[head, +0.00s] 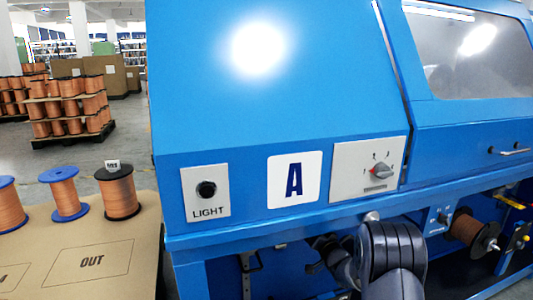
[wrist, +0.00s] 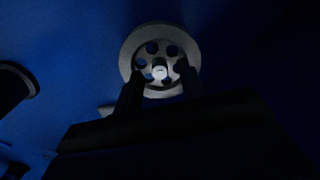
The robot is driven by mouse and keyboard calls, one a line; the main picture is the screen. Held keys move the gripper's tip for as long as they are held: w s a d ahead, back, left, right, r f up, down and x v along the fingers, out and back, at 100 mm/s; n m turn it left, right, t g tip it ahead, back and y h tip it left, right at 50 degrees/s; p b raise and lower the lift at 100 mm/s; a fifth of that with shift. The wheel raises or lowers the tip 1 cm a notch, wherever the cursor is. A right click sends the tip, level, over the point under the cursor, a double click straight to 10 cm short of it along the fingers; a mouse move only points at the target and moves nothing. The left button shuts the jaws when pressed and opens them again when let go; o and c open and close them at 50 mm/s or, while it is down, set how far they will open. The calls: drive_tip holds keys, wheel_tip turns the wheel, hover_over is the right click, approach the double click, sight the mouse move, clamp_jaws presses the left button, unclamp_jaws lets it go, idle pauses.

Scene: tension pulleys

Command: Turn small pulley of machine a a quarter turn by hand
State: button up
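Machine A is the big blue machine, marked by a white plate with a dark A (head: 293,179) in the head view. In the wrist view a pale round pulley (wrist: 130,50) with several holes and a bright hub stands against a dark blue panel. I take it to be the small pulley. My gripper (wrist: 159,70) shows there as two dark fingers, apart, in front of the pulley's lower half, one on each side of the hub. I cannot tell whether they touch it. In the head view my gripper is hidden under the machine's blue ledge.
The machine's front has a LIGHT button (head: 206,189) and a rotary selector (head: 380,171). A copper spool (head: 467,228) sits at lower right. A dark round part (wrist: 14,85) is left of the pulley. A brown table (head: 120,215) with several spools stands at left.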

drive_tip(key=n+b, duration=0.8)
drive_tip(key=n, duration=0.1)
drive_tip(key=shift+n, duration=0.3)
idle(0.3)
